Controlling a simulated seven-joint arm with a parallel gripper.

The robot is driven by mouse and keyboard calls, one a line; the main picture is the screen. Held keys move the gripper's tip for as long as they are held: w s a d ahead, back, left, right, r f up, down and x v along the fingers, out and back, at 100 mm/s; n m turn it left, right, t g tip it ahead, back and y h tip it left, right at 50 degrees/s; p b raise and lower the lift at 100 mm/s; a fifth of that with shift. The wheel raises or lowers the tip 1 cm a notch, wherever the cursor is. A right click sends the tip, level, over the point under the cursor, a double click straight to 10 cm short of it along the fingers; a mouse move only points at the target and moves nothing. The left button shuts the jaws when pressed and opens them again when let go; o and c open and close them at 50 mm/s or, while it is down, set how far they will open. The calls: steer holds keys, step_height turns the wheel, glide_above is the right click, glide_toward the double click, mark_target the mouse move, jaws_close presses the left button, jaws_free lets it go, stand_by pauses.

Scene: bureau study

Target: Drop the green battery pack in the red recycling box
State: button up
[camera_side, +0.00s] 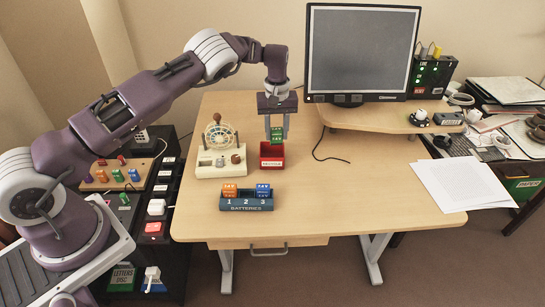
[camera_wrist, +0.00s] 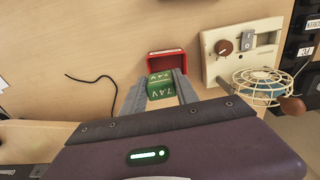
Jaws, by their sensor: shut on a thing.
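My gripper (camera_side: 277,128) is shut on the green battery pack (camera_side: 277,135), which hangs upright between the two fingers. In the side view it is just above the red recycling box (camera_side: 272,160), a small open box on the desk. In the wrist view the green battery pack (camera_wrist: 160,86) shows between the fingertips of my gripper (camera_wrist: 157,84), and the red recycling box (camera_wrist: 165,57) lies partly hidden behind it. I cannot tell whether the pack's lower end is inside the box's rim.
A cream device (camera_side: 219,165) with a wire wheel stands close left of the box. A blue batteries holder (camera_side: 246,204) with an orange and a blue pack sits in front. The monitor (camera_side: 361,52) stands behind on a raised shelf. The desk to the right is mostly clear.

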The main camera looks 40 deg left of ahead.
steer(key=shift+f, duration=0.25)
steer(key=o, duration=1.3)
steer(key=shift+r, duration=0.15)
step_height(320, 180, up, 7)
steer(key=shift+f, duration=0.1)
